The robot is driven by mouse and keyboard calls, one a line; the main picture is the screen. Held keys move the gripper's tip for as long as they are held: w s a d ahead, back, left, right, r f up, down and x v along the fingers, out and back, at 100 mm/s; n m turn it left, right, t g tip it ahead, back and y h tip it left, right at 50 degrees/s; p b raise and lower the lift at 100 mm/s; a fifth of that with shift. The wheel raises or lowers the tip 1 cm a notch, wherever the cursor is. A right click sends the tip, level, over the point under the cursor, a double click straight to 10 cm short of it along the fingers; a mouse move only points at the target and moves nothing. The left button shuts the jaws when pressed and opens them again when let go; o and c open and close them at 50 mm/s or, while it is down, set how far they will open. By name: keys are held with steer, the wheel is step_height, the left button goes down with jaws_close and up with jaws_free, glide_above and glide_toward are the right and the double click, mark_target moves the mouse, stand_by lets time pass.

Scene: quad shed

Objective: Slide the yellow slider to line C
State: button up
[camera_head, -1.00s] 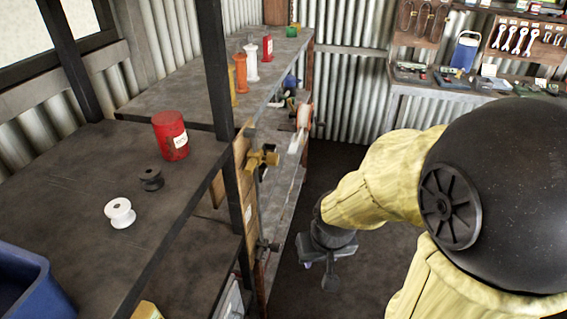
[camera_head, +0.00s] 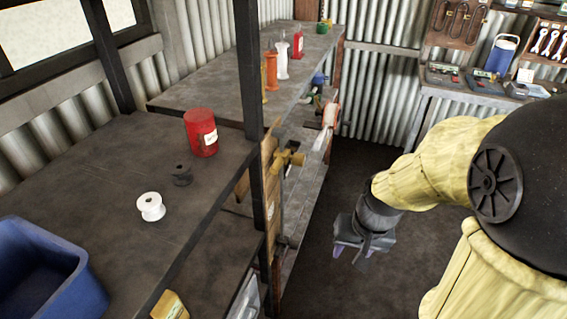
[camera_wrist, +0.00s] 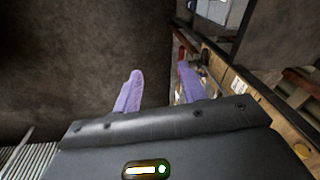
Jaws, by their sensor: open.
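A wooden board (camera_head: 268,152) is fixed upright at the shelf's aisle side, mostly hidden behind a dark post. A mustard-yellow fitting (camera_head: 290,158) sticks out from it; I cannot tell whether this is the yellow slider. Line C cannot be made out. My gripper (camera_head: 349,256) hangs in the aisle, right of the board and apart from it, with purple fingertips pointing down. In the wrist view, my gripper (camera_wrist: 160,73) is open and empty over the dark floor. The board's edge (camera_wrist: 290,132), with pale labels, runs along the right there.
A shelf (camera_head: 110,180) on the left bears a red can (camera_head: 201,133), a white spool (camera_head: 151,207), a dark spool (camera_head: 182,174) and a blue bin (camera_head: 45,275). A dark post (camera_head: 251,110) stands before the board. The aisle floor (camera_head: 345,185) is clear.

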mark_target(277, 170)
steer(key=w+r+m+t+y+p, duration=0.1)
steer(key=w+r+y+p, duration=0.2)
steer(key=w+r, duration=0.3)
steer(key=w+a+r+m+t+y+p, duration=0.1)
steer(key=w+r+y+p, duration=0.2)
steer(key=r, duration=0.9)
steer(key=w+y, duration=0.3)
steer(key=shift+r+t, duration=0.3)
steer(key=shift+a, duration=0.1)
steer(key=p+x, duration=0.4)
steer(key=x, duration=1.3)
steer(key=shift+w+a+r, duration=0.1)
steer(key=shift+a, duration=0.15)
jaws_close()
